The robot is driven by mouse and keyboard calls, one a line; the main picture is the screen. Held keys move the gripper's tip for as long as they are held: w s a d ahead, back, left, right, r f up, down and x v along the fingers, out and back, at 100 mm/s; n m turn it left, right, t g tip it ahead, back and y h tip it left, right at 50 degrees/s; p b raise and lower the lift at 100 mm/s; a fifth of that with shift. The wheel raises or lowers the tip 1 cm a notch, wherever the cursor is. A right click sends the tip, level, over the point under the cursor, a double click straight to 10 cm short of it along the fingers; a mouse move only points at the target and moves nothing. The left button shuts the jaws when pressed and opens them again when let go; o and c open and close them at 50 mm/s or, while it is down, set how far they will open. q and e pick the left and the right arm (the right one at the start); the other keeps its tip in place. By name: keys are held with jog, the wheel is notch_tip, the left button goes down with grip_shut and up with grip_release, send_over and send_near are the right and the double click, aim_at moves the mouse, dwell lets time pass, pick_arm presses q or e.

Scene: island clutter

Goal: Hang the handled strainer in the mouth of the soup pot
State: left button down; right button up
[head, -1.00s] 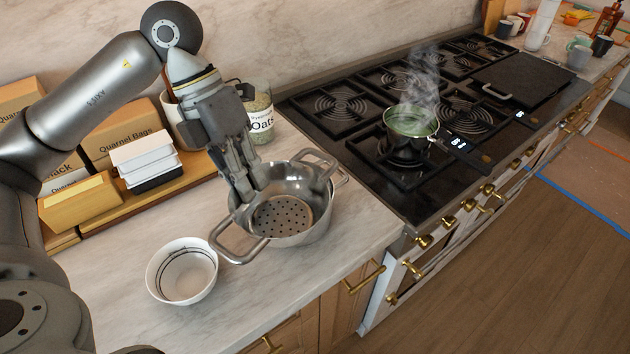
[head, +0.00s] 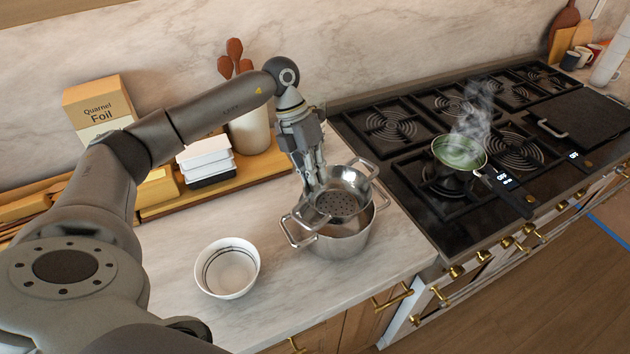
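The steel handled strainer (head: 343,204) has a perforated bottom and two loop handles. It is tilted above the mouth of the steel soup pot (head: 345,246), which stands on the counter near its front edge. Part of the pot's inside shows below the strainer's near side. My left gripper (head: 316,186) reaches down to the strainer's left rim and appears shut on it, with the fingertips partly hidden against the steel. Whether the strainer touches the pot's rim is hard to tell. My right gripper is not in view.
A white bowl (head: 227,268) stands left of the pot. Behind are a wooden board with white containers (head: 206,156), boxes (head: 100,104) and a utensil crock (head: 249,130). The stove (head: 415,185) at right holds a steaming green pan (head: 459,152).

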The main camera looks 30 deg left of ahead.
pick_arm(q)
jog(key=f+p, duration=0.2)
jog(key=f, duration=0.1)
jog(key=shift+w+a+f, duration=0.1)
jog(key=shift+w+f, duration=0.1)
jog(key=shift+f, duration=0.1)
jog(key=shift+f+b, duration=0.45)
jog(key=shift+f, duration=0.1)
jog(key=c, duration=1.9)
grip_release()
jog(key=shift+s, duration=0.1)
